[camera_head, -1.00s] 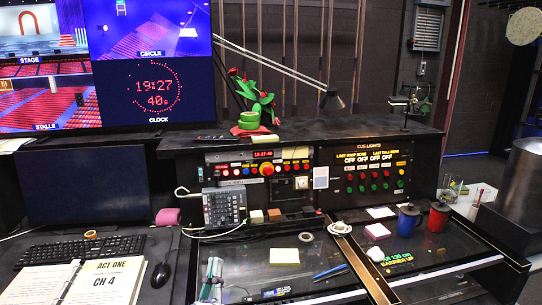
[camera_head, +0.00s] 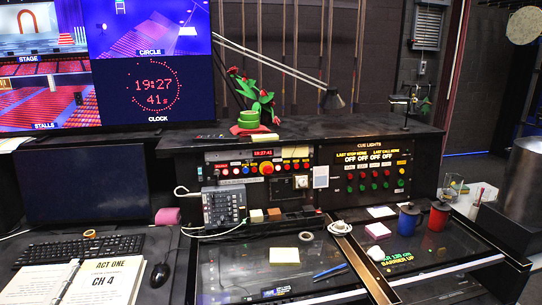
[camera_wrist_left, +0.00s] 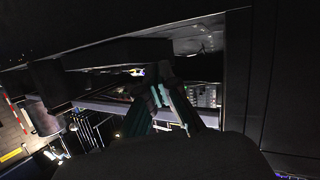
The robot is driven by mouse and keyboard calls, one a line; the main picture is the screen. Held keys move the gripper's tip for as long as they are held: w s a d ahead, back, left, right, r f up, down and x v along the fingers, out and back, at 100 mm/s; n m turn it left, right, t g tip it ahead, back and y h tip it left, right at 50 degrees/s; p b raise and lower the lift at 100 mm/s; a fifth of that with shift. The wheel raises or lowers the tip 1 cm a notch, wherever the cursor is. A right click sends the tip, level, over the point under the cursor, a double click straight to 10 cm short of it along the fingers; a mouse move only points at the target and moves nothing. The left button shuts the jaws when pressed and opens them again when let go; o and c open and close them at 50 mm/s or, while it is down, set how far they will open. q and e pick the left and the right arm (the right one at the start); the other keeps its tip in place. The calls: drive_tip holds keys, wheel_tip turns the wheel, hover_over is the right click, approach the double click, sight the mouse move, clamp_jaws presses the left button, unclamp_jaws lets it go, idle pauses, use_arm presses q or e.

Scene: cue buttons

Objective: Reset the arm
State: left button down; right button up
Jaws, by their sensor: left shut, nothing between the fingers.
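My left gripper (camera_wrist_left: 160,98) shows only in the left wrist view, as dark teal fingers in the middle of the picture. It is shut and empty. In the head view neither of my grippers shows. The cue lights panel (camera_head: 372,175) with its rows of red and green buttons is at centre right, with no arm in front of it.
The desk (camera_head: 250,270) holds a tape ring (camera_head: 306,236), a yellow note (camera_head: 284,255), a blue mug (camera_head: 408,222) and a red mug (camera_head: 438,215). A keyboard (camera_head: 85,250) and open book (camera_head: 105,283) are at left.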

use_arm(q)
drive_tip(key=s+a+f+g+y, duration=0.1)
drive_tip(key=s+a+f+g, duration=0.15)
drive_tip(key=s+f, duration=0.65)
drive_tip(key=s+a+f+m+g, duration=0.15)
drive_tip(key=s+f+g, duration=0.25)
drive_tip(key=s+f, duration=0.55)
drive_tip(key=s+a+f+g+y, duration=0.1)
drive_tip(key=s+a+f+g, duration=0.2)
drive_tip(key=s+f, duration=0.6)
drive_tip(key=s+a+f+g+y, duration=0.1)
drive_tip(key=s+a+g, duration=0.2)
drive_tip(key=s, duration=1.2)
drive_tip(key=shift+s+a+g, duration=0.2)
drive_tip(key=shift+s+g, duration=0.15)
drive_tip(key=shift+s, duration=0.05)
drive_tip(key=shift+w, duration=0.1)
